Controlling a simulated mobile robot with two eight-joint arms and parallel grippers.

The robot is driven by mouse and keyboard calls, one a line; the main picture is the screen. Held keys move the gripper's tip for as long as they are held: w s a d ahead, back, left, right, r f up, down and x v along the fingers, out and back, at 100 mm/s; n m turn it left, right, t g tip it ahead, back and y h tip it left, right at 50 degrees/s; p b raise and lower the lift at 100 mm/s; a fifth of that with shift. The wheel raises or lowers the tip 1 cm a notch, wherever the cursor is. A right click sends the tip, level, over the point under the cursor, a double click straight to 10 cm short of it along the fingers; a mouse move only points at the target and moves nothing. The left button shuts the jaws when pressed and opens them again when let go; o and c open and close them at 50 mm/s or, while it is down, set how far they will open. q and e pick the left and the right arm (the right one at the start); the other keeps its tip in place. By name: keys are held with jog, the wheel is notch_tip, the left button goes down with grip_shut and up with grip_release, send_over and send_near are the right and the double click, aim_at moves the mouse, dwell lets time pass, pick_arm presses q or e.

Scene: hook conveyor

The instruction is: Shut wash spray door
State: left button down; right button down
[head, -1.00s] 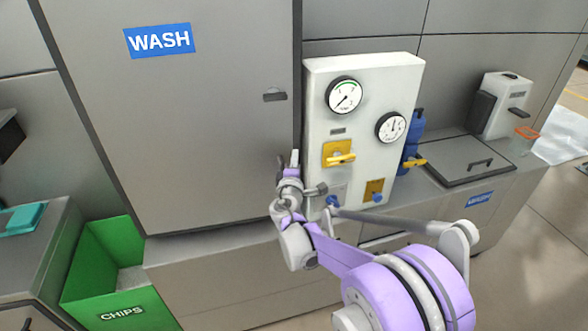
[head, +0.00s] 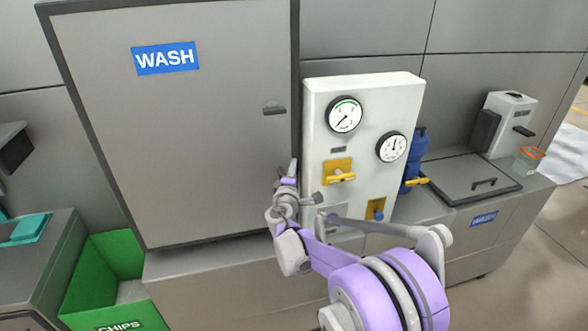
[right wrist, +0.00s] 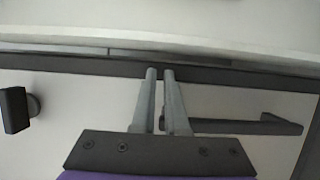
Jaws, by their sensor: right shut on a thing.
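The wash spray door (head: 205,130) is a large grey panel with a blue WASH label, in a dark frame. It looks flush with its frame or nearly so; a small gap cannot be ruled out. My right gripper (head: 287,170) is at the door's lower right edge. The arm covers much of the handle in the head view. My left gripper is out of view.
A white panel (head: 370,110) with gauges and yellow valves stands right of the door, close to my right gripper. A dark latch (head: 274,109) sits above the gripper. A green chips bin (head: 112,252) is at lower left. A lidded counter (head: 455,182) is at right.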

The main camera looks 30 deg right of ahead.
jog(key=b+v, duration=0.1)
jog(key=v, duration=0.9)
jog(key=shift+s+a, duration=0.3)
jog(key=s+a+f+m+g+y, duration=0.35)
jog(key=s+f, duration=0.25)
jog(key=s, duration=0.4)
jog(key=s+a+f+m+g+y, duration=0.35)
jog(key=s+f+m, duration=0.2)
jog(key=s, duration=0.45)
jog(key=s+a+f+m+g+y, duration=0.1)
jog(key=s+a+f+y, duration=0.3)
jog(key=s+a, duration=0.2)
jog(key=shift+a+f+g, duration=0.15)
jog(key=shift+a+g, duration=0.15)
jog(key=shift+a, duration=0.7)
jog(key=shift+s, duration=0.1)
